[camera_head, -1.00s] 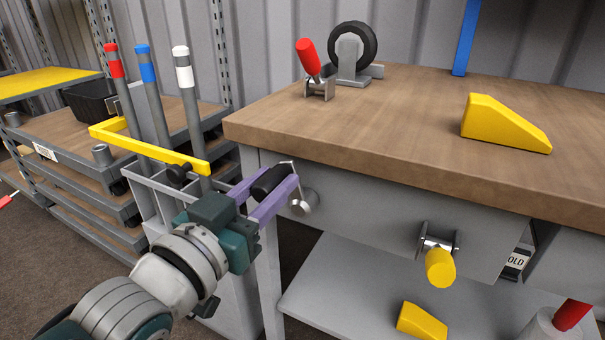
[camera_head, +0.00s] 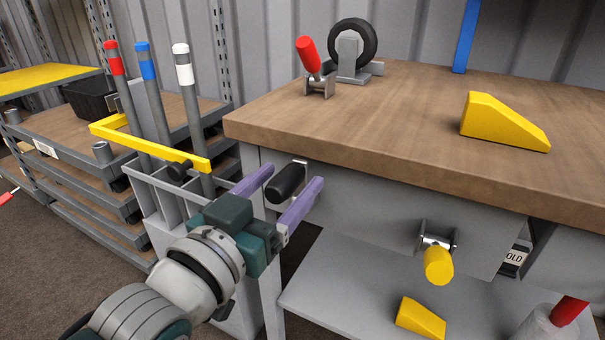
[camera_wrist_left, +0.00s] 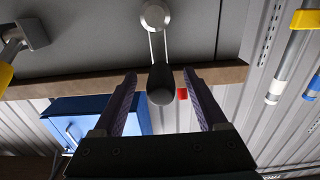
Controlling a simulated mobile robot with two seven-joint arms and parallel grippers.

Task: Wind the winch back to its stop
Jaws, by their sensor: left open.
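The winch crank's black grip (camera_head: 286,182) sticks out from the grey front of the workbench, near its left end. In the left wrist view the grip (camera_wrist_left: 160,86) points toward the camera. A thin bright crank arm (camera_wrist_left: 158,48) joins it to a round metal hub (camera_wrist_left: 155,15). In the head view the hub is hidden behind a finger. My left gripper (camera_head: 294,177) is open, with its purple fingers on either side of the grip. In the left wrist view (camera_wrist_left: 160,78) there is a gap on both sides. My right gripper is out of view.
A yellow-handled lever (camera_head: 438,265) sits on the bench front to the right. A yellow bar (camera_head: 150,148) and striped posts (camera_head: 155,95) stand close left of my gripper. The wooden top (camera_head: 390,125) carries a red-handled clamp (camera_head: 308,55), a caster wheel and a yellow wedge (camera_head: 503,124).

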